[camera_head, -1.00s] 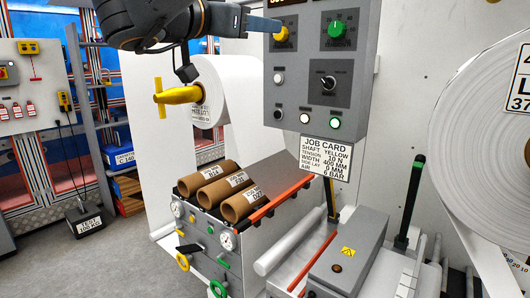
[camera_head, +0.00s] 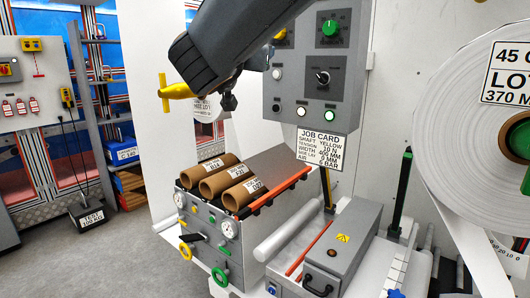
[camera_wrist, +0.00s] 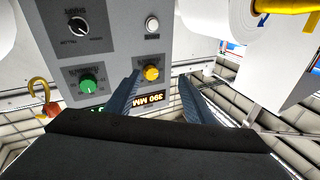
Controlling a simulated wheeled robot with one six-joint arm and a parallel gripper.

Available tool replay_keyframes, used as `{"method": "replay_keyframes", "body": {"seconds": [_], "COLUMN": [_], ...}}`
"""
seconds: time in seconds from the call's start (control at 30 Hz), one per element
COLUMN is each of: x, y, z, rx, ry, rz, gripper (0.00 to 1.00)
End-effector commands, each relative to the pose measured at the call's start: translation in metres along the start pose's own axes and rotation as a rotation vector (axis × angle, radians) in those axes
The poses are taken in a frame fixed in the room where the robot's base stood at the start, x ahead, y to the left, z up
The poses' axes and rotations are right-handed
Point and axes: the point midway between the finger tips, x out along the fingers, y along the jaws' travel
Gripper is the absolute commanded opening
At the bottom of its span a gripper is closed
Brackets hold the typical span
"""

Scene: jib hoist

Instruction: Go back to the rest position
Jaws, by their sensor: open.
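My gripper (camera_wrist: 160,75) is open in the wrist view, with its two blue fingers apart and nothing held between them. The yellow knob (camera_wrist: 151,73) on the grey control panel (camera_wrist: 115,45) appears between the fingertips, beyond them and apart from them.
A display reading 390 MM (camera_wrist: 165,97) is near the fingers. Below the panel in the head view are a job card (camera_head: 318,145) and several brown cores (camera_head: 222,183) on a grey cabinet. A large white roll (camera_head: 470,90) stands at right. Open floor (camera_head: 130,250) lies at left.

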Motion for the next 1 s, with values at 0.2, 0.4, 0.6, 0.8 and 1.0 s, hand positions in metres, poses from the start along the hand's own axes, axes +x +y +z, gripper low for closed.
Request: {"method": "replay_keyframes", "body": {"seconds": [0.2,0.4,0.6,0.8,1.0], "x": [0.025,-0.002,-0.063,-0.145,-0.211], "y": [0.025,0.085,0.166,0.255,0.317], "z": [0.102,0.223,0.316,0.376,0.397], "rx": [-0.078,-0.152,-0.204,-0.245,-0.275], "ry": [-0.206,-0.556,-0.915,-1.256,-1.49], "rz": [-0.216,-0.336,-0.333,-0.248,-0.152], "gripper": [0.49,0.49,0.49,0.49,0.49]}}
